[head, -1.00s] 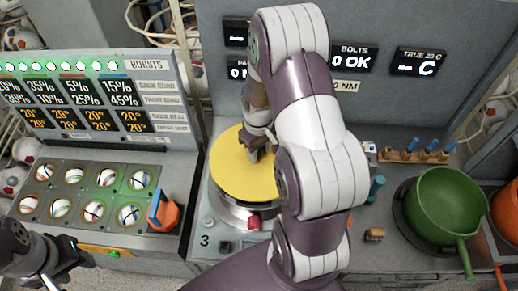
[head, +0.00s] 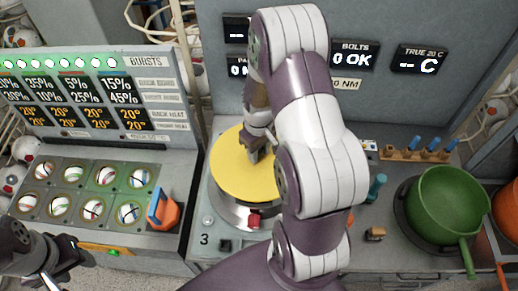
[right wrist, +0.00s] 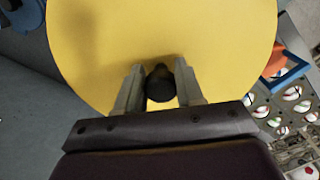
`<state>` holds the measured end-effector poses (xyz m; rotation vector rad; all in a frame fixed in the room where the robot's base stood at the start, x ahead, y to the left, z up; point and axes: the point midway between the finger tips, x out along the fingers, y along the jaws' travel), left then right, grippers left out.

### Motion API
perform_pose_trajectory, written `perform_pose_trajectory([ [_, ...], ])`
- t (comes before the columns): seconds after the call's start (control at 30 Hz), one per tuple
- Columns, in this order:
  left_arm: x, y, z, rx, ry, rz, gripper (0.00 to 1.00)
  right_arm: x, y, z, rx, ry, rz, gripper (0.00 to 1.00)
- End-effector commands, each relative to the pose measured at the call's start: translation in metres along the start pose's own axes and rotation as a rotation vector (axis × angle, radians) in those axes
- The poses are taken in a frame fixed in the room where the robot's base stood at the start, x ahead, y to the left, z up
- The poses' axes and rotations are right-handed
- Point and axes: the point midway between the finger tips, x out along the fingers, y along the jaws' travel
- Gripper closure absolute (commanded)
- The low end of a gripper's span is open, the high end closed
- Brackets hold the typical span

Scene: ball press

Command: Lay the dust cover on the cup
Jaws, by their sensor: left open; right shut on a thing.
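The dust cover is a round yellow disc (head: 238,178) with a dark knob (right wrist: 160,84) in its middle. In the head view it lies over the round metal cup (head: 228,213) and hides the cup's opening. I cannot tell whether the disc touches the rim all round. My right gripper (head: 257,150) comes down from above and is shut on the knob; in the right wrist view its fingers stand on both sides of the knob. My left gripper (head: 68,252) is open and empty at the lower left, well away from the cup.
A panel with several round ball sockets (head: 88,190) and an orange and blue handle (head: 162,211) stands left of the cup. A green pan (head: 446,205), several blue-topped pegs (head: 432,144) and a small brown block (head: 376,233) are on the right. My right arm hides part of the middle.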

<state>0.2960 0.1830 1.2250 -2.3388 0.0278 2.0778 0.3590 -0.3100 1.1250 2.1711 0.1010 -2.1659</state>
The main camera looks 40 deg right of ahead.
Motion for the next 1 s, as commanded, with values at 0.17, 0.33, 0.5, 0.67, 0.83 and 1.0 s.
perform_pose_trajectory([
  [0.17, 0.003, 0.0, 0.0, 0.0, 0.0, 0.0, 0.51, 0.004, 0.0, 0.0, 0.0, 0.001, 0.0, 1.0],
  [0.33, 0.003, 0.0, 0.0, 0.0, 0.0, 0.0, 0.51, 0.004, 0.0, 0.0, 0.0, 0.001, 0.0, 0.33],
  [0.5, 0.003, 0.0, 0.0, 0.0, 0.0, 0.0, 0.51, 0.004, 0.0, 0.0, 0.0, 0.0, 0.0, 0.33],
  [0.67, 0.007, 0.0, 0.001, 0.0, 0.0, 0.0, 0.51, -0.004, 0.001, -0.001, 0.0, 0.003, 0.002, 0.33],
  [0.83, 0.021, 0.0, 0.003, 0.0, 0.0, 0.0, 0.51, -0.045, 0.001, -0.001, 0.0, 0.009, 0.005, 0.33],
  [1.0, 0.031, 0.0, 0.004, 0.0, 0.0, 0.0, 0.51, -0.089, 0.001, -0.001, 0.0, 0.007, 0.004, 0.33],
])
